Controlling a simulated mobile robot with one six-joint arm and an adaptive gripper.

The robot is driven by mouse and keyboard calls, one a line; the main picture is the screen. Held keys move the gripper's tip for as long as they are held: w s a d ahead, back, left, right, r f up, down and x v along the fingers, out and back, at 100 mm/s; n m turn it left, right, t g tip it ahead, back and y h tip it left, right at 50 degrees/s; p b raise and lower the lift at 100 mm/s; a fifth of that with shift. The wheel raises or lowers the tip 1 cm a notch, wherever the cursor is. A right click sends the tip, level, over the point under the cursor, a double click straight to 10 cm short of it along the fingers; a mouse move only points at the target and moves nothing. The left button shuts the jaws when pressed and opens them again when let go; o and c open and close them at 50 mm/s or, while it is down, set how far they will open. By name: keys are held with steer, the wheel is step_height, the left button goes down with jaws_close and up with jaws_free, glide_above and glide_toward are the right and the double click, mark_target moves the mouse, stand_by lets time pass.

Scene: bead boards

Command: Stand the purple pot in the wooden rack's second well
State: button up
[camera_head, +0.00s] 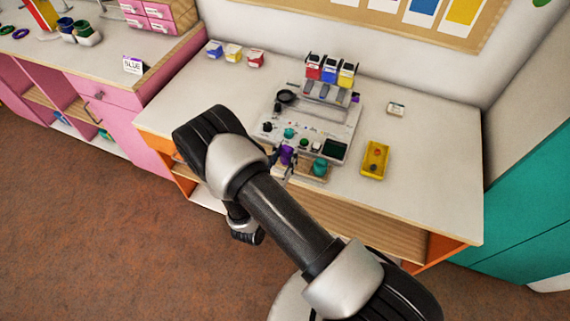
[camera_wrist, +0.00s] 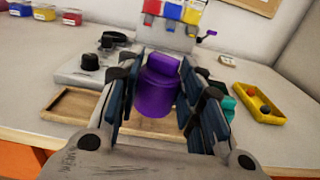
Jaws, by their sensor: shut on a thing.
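The purple pot (camera_wrist: 158,92) is between the fingers of my gripper (camera_wrist: 160,105), which is shut on it. The pot looks upright and also shows in the head view (camera_head: 286,154), partly covered by my gripper (camera_head: 282,158). The wooden rack (camera_wrist: 52,114) lies behind and below the pot, with an empty recess on its left side. A teal pot (camera_head: 320,167) stands at the right part of the rack and shows partly behind the right finger in the wrist view (camera_wrist: 228,104). The pot and fingers hide the rack's middle. I cannot tell whether the purple pot touches the rack.
A grey board (camera_head: 340,124) with knobs and a dark lens stands just behind the rack, with red, blue and yellow dispensers (camera_head: 330,70) at its back. A yellow tray (camera_head: 373,172) with beads lies to the right. Small bins (camera_head: 234,52) stand at the back left.

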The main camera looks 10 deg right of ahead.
mark_target(285, 163)
steer(key=shift+f+b, duration=0.55)
steer(key=shift+f, duration=1.3)
steer(key=shift+f, duration=0.1)
steer(key=shift+f, duration=0.15)
steer(key=o, duration=1.2)
steer(key=shift+c, duration=0.2)
